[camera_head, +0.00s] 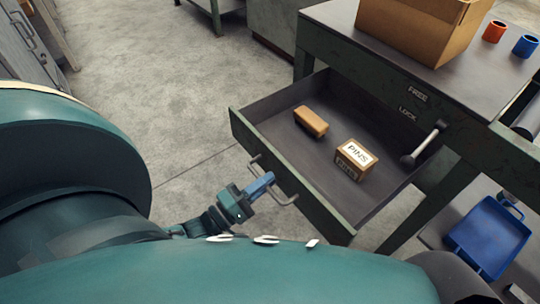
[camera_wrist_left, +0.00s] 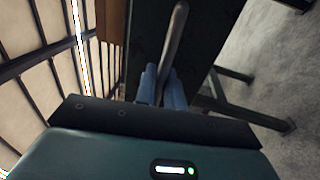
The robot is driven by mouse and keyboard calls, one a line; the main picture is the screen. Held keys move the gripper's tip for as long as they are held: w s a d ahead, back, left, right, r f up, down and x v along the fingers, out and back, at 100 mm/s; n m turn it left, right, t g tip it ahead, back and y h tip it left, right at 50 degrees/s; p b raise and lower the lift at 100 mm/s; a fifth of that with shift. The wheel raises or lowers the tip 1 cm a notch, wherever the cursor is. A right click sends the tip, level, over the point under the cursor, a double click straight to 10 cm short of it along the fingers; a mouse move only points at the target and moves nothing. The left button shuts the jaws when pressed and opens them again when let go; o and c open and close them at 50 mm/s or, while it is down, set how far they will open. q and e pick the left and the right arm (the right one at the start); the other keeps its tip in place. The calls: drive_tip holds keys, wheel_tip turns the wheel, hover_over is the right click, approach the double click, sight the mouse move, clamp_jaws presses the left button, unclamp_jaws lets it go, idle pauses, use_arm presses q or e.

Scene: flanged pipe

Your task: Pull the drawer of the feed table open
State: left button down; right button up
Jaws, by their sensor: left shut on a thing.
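The drawer (camera_head: 285,187) of the green feed table (camera_head: 460,140) stands pulled well out in the head view, its inside open to view. A bar handle (camera_head: 284,201) runs along its front. My left gripper (camera_head: 262,184) is shut on this handle, with its blue fingers on either side of the bar. In the left wrist view the handle (camera_wrist_left: 173,45) runs up from between the blue fingers (camera_wrist_left: 162,85). My right gripper is not seen.
In the drawer lie a tan block (camera_head: 311,122) and a box labelled PINS (camera_head: 355,160). A lever (camera_head: 424,144) sits on the table front by FREE and LOCK labels. A cardboard box (camera_head: 420,28), an orange cup (camera_head: 494,32) and a blue cup (camera_head: 525,46) stand on top. A blue bin (camera_head: 484,237) is lower right.

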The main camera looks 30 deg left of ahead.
use_arm(q)
drive_tip(key=c, duration=1.6)
unclamp_jaws()
drive_tip(key=shift+s, duration=0.15)
drive_tip(key=v, duration=1.3)
